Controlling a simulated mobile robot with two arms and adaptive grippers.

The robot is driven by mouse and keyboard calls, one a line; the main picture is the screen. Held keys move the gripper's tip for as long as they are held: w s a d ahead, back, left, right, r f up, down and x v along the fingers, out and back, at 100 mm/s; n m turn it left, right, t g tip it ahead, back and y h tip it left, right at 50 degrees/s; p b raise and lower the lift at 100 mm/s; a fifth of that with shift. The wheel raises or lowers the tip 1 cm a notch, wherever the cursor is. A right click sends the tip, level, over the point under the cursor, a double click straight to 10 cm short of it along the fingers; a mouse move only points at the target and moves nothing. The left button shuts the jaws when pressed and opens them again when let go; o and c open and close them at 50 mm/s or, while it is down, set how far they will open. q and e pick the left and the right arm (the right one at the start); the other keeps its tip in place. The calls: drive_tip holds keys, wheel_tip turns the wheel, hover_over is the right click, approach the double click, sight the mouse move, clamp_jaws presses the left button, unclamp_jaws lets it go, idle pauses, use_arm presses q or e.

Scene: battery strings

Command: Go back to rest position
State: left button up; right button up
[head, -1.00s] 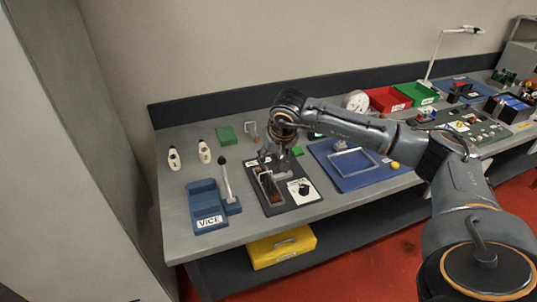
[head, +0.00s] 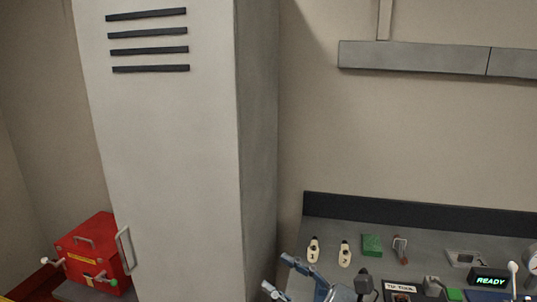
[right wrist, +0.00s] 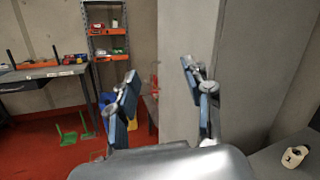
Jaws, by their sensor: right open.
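My right gripper (head: 279,274) shows at the bottom of the head view, in front of the left end of the grey workbench. Its two blue-grey fingers stand apart; in the right wrist view the gripper (right wrist: 160,76) is open with nothing between its fingers. My left gripper is in neither view now.
A tall grey cabinet (head: 170,150) stands left of the workbench (head: 318,222), close to the right gripper. A red box (head: 92,250) sits at its left. Two numbered white bottles (head: 313,250) and a green block (head: 372,245) stand on the bench. A shelf rack (right wrist: 107,40) is farther off.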

drive_tip(key=w+d+f+m+t+h, duration=0.1)
drive_tip(key=d+m+t+h, duration=0.4)
drive_tip(key=m, duration=0.7)
drive_tip(key=w+d+f+m+t+h, duration=0.1)
drive_tip(key=d+m+t+h, duration=0.45)
drive_tip(key=m, duration=0.75)
drive_tip(key=s+d+f+m+g+h, duration=0.3)
drive_tip(key=d+f+m+g+h, duration=0.1)
drive_tip(key=f+m, duration=0.3)
drive_tip(key=s+d+f+m+g+h, duration=0.4)
drive_tip(key=f+m, duration=0.4)
drive_tip(key=s+f+m+g+y, duration=0.1)
drive_tip(key=s+f+m+g, duration=0.4)
drive_tip(key=s, duration=0.4)
drive_tip(key=s+f+m+g+y, duration=0.1)
drive_tip(key=s+f+m+g, duration=0.4)
drive_tip(key=s, duration=0.5)
wheel_tip(320, 180, down, 26)
drive_tip(key=a+n+g, duration=0.1)
drive_tip(key=s+d+f+g, duration=0.1)
drive_tip(key=s+d+f, duration=0.2)
drive_tip(key=s+f, duration=1.5)
drive_tip(key=shift+f+n+b, duration=0.25)
drive_tip(key=shift+n+b, duration=0.05)
drive_tip(key=shift+b, duration=0.1)
